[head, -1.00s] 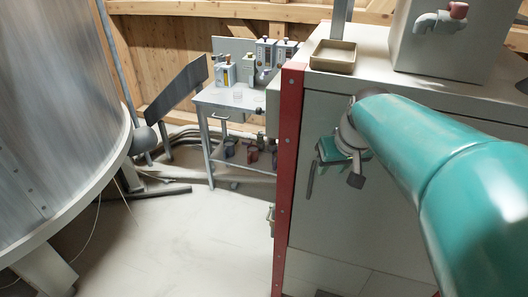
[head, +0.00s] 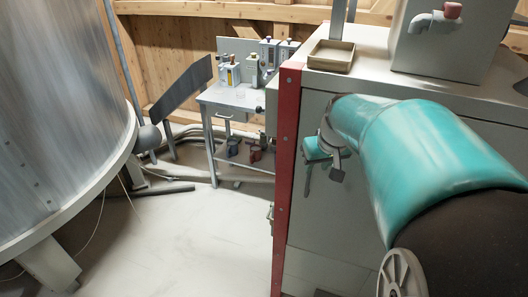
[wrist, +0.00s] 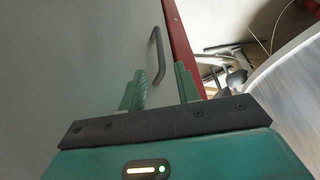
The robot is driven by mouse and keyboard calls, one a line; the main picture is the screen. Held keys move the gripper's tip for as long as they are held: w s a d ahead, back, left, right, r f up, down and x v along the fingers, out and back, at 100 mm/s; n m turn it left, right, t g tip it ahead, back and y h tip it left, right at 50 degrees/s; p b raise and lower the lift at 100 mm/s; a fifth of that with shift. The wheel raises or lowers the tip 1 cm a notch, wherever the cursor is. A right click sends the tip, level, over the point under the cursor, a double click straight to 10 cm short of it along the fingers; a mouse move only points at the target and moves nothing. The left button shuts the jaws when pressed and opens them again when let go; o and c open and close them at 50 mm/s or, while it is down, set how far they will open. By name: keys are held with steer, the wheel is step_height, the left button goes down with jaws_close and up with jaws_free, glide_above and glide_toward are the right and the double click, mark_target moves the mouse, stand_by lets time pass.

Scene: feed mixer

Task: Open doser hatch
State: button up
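The doser hatch seems to be the grey front panel (head: 350,225) of the machine, right of a red post; it looks closed. It fills the left of the wrist view (wrist: 70,60). A dark bar handle (wrist: 157,55) stands on it near the red edge; part of it shows in the head view (head: 307,181). My gripper (head: 314,150) is in front of the panel, by the handle's upper end. In the wrist view my gripper (wrist: 161,70) has its green fingers apart, with the handle showing between and beyond them. Contact cannot be told.
The red post (head: 285,180) borders the panel. A shallow tray (head: 331,57) sits on the machine's top. A large metal drum (head: 60,110) stands at left and a small table (head: 232,97) with devices behind. The floor (head: 170,240) between is mostly clear.

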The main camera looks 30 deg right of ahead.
mark_target(309, 179)
steer(key=x, duration=1)
steer(key=shift+f, duration=0.2)
jaws_close()
